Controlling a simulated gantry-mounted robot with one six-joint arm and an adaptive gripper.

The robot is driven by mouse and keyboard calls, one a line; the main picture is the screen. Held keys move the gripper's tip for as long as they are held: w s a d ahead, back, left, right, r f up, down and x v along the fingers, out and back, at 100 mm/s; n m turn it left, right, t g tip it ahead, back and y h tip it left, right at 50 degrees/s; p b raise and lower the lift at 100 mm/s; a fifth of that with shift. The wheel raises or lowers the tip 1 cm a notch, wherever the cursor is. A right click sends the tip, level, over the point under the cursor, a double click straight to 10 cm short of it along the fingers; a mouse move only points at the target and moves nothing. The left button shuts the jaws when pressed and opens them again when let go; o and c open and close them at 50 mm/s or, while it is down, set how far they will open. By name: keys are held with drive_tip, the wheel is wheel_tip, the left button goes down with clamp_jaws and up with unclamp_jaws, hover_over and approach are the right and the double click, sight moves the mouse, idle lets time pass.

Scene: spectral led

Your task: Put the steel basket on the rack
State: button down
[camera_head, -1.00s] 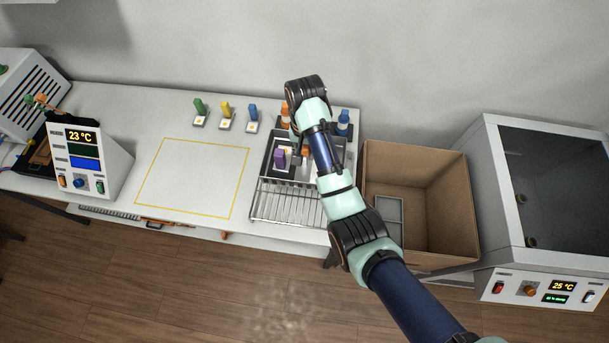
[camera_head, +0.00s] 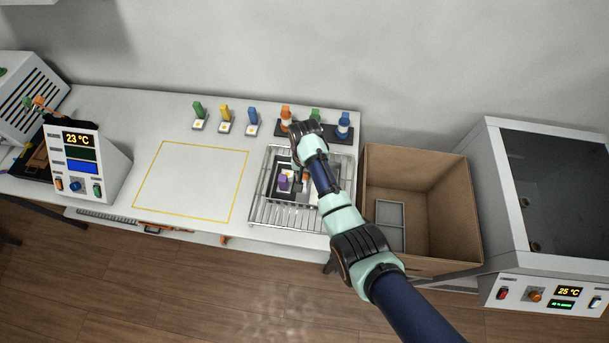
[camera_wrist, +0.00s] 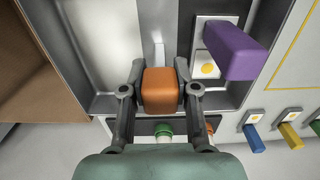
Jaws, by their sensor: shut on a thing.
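The steel basket (camera_head: 285,160) is a grey, compartmented tray at the right of the bench. It also shows in the wrist view (camera_wrist: 108,45). My gripper (camera_wrist: 160,92) is shut on an orange block (camera_wrist: 161,83) in the basket; its fingers press both sides. A purple block (camera_head: 284,182) sits in the basket on a white square with a yellow dot. The wire rack (camera_head: 258,213) shows around the basket's left, back and front. The basket is over the rack; whether it touches is unclear. My arm hides the basket's right part in the head view.
A dark holder (camera_head: 329,129) with orange, green and blue pieces stands behind the rack. A deep cardboard box (camera_head: 436,200) adjoins the bench at right. Green, yellow and blue pieces stand at the back left. The yellow-outlined area (camera_head: 193,180) is empty.

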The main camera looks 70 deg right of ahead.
drive_tip(key=c, duration=1.3)
unclamp_jaws()
drive_tip(key=shift+f, duration=0.15)
drive_tip(key=o, duration=0.4)
wheel_tip(320, 180, up, 12)
drive_tip(key=shift+r+p, duration=0.2)
drive_tip(key=shift+p, duration=0.75)
